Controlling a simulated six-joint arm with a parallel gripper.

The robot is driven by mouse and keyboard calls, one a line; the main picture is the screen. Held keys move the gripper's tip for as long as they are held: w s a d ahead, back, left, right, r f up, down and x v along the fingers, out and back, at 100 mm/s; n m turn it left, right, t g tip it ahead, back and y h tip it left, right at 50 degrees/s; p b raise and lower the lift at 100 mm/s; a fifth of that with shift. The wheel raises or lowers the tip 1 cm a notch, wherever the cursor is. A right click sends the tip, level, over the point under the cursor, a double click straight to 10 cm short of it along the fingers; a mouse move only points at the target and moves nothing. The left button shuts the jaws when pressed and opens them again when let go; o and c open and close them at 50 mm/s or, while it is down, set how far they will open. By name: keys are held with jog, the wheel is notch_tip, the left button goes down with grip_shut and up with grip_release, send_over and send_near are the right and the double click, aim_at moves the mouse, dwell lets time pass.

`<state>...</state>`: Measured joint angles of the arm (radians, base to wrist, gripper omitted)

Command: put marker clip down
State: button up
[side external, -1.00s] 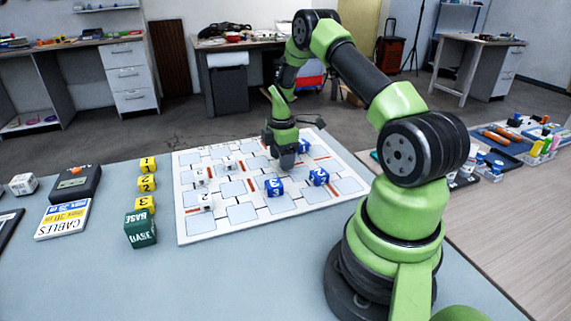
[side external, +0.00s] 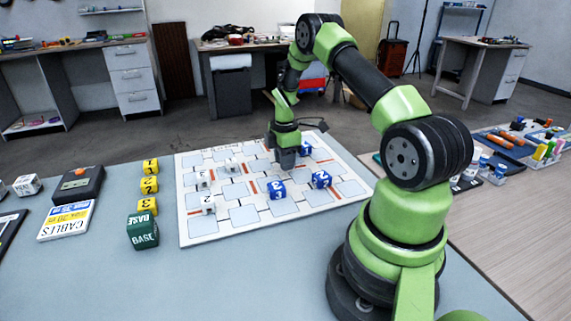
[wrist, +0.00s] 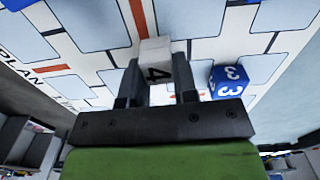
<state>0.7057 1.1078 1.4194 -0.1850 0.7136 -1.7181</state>
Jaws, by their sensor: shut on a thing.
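My gripper (side external: 286,165) is low over the far middle of a white planning board (side external: 225,231). In the wrist view my gripper (wrist: 155,70) is shut on a white block (wrist: 155,48) with a dark 4 on its near side. The block is between the two fingertips, over the board beside an orange-red line. I cannot tell whether it touches the board. In the side view the block is hidden or too small to tell. Nothing in view is clearly recognisable as a marker clip.
Blue numbered cubes (side external: 276,190), (side external: 321,179), (side external: 305,149) stand near my gripper; one shows in the wrist view (wrist: 230,82). White cubes (side external: 208,204), (side external: 231,167) stand on the board's left. Yellow cubes (side external: 149,185) and a green BASE cube (side external: 142,230) stand left of the board.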

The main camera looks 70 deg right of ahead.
notch_tip(320, 180, up, 9)
jog(key=shift+f, duration=0.1)
jog(key=w+a+n, duration=0.3)
jog(key=a, duration=1.1)
jog(key=w+a+n, duration=0.3)
jog(key=a+n, duration=0.1)
jog(key=a, duration=0.9)
jog(key=s+a+n, duration=0.3)
jog(key=s+a, duration=0.3)
jog(key=a, duration=0.4)
jog(key=s+a+n, duration=0.3)
jog(key=s+a, duration=0.3)
jog(key=a, duration=0.5)
notch_tip(320, 180, down, 11)
jog(key=shift+s+d+r, duration=0.1)
jog(key=shift+d+r, duration=0.05)
jog(key=shift+r, duration=0.05)
